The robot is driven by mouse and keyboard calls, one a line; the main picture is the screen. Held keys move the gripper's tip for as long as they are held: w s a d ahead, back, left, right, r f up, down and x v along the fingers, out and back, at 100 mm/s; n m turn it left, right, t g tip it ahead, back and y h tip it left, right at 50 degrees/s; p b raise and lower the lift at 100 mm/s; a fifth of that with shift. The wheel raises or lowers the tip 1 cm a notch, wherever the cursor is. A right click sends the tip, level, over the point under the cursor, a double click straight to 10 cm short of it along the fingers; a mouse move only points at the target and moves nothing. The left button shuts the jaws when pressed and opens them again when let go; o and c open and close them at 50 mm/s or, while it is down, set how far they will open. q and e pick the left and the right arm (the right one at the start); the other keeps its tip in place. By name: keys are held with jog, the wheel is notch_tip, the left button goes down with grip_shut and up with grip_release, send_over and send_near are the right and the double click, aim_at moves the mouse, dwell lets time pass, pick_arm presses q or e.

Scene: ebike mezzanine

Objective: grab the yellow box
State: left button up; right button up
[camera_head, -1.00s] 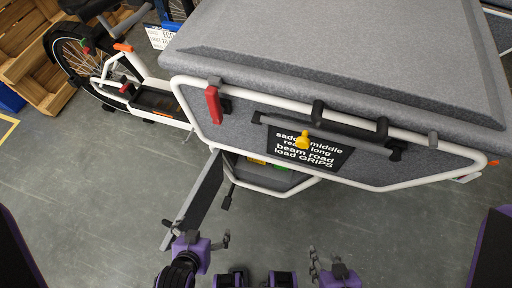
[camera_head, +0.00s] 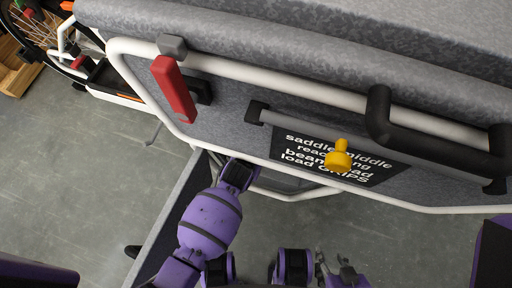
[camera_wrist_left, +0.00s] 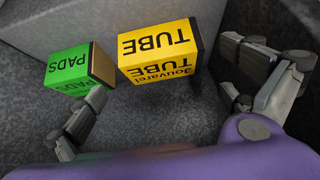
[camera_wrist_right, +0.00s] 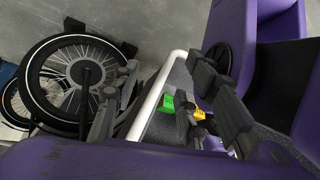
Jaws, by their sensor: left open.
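The yellow box (camera_wrist_left: 158,58), marked TUBE, lies on the grey floor of a compartment in the left wrist view. A green box (camera_wrist_left: 72,68), marked PADS, sits close to its left. My left gripper (camera_wrist_left: 165,72) is open, with one finger on the left below the green box and the other to the right of the yellow box. Neither finger is closed on it. In the head view, my left arm (camera_head: 212,215) reaches into the low opening, and its fingers are hidden. My right gripper (camera_head: 334,268) is open and empty outside. The yellow box partly shows in the right wrist view (camera_wrist_right: 199,114).
The cargo bike's grey box (camera_head: 235,105) with its white frame stands above the opening. A red lever (camera_head: 173,90), a yellow knob (camera_head: 339,156) and a black handle (camera_head: 430,145) stick out from it. An open hatch door (camera_head: 172,222) hangs beside my left arm. Floor is clear at left.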

pick_arm(q)
jog(key=x, duration=0.1)
jog(key=b+x, duration=0.1)
jog(key=x, duration=0.2)
jog(key=shift+a, duration=0.3)
jog(key=shift+w+f, duration=0.2)
jog(key=shift+c, duration=0.4)
jog(key=c, duration=1.1)
jog(key=shift+c, duration=1)
jog(key=shift+r, duration=0.1)
pick_arm(e)
jog(key=shift+w+f, duration=0.1)
jog(key=shift+f, duration=0.8)
jog(key=shift+d+r, duration=0.1)
